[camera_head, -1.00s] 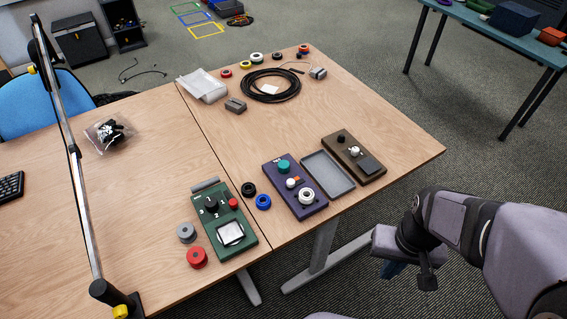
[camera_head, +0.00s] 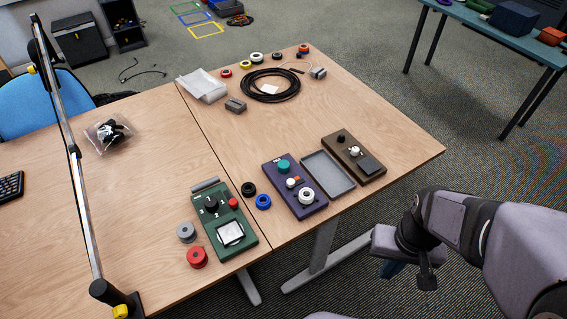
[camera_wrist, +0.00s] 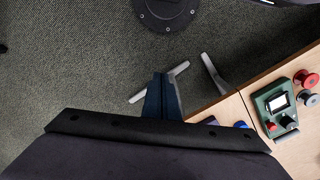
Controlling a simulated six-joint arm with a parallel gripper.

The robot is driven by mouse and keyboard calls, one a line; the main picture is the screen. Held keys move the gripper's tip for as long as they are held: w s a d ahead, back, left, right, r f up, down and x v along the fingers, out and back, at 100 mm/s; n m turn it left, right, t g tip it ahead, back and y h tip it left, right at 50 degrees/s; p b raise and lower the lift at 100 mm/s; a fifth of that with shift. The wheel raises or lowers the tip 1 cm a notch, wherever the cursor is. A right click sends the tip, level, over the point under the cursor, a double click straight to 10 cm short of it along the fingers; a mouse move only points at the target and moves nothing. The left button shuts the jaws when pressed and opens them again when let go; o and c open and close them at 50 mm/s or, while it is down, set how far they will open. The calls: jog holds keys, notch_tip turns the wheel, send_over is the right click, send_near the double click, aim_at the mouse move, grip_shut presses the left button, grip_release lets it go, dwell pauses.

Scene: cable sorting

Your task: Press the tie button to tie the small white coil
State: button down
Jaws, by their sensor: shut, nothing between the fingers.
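A purple box (camera_head: 274,176) stands near the front edge of the table. It has a large teal button (camera_head: 284,166), a smaller white knob and a small orange part. The small white coil (camera_head: 306,196) sits on its lower end. Lettering by the teal button is too small to read surely. My gripper (camera_head: 392,269) is off the table's front edge, to the right of and below the purple box, apart from it. Its blue fingers are shut and empty in the wrist view (camera_wrist: 161,96). There the white coil is not visible.
A green box (camera_head: 247,239) with a red button and a brown box (camera_head: 372,176) flank the purple box. A grey tray (camera_head: 340,189) lies between purple and brown. Blue (camera_head: 263,202), black (camera_head: 249,189), red (camera_head: 197,258) and grey (camera_head: 186,232) coils lie nearby. A large black cable coil (camera_head: 252,92) lies behind.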

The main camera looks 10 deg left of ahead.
jog(key=s+a+f+n+g+p, duration=0.1)
jog(key=s+a+f+n+g, duration=0.15)
jog(key=a+f, duration=0.2)
jog(key=w+a+f+m+y+p, duration=0.1)
jog(key=w+a+f+m, duration=0.1)
jog(key=w+a+f, duration=0.4)
jog(key=w+a+m+y, duration=0.1)
jog(key=w+a+m, duration=0.1)
jog(key=w+a, duration=0.3)
jog(key=w+a+m+t+y, duration=0.1)
jog(key=w+a+m, duration=0.1)
jog(key=w+a, duration=0.3)
jog(key=w+a+m+t+y, duration=0.1)
jog(key=w+a+m+y, duration=0.1)
jog(key=w+a, duration=0.3)
jog(key=shift+w+f+m+t, duration=0.15)
jog(key=shift+w+m+t, duration=0.1)
jog(key=shift+w, duration=0.7)
jog(key=w+a+r+m+t+y, duration=0.1)
jog(key=w+a+r+m+t, duration=0.1)
jog(key=w+r+m, duration=0.3)
jog(key=w+a+r+m+t+y, duration=0.1)
jog(key=w+a+r+m+t, duration=0.2)
jog(key=w, duration=0.6)
jog(key=shift+a+r+m+y, duration=0.2)
jog(key=shift+r+m+y, duration=0.2)
jog(key=shift+r+m, duration=0.5)
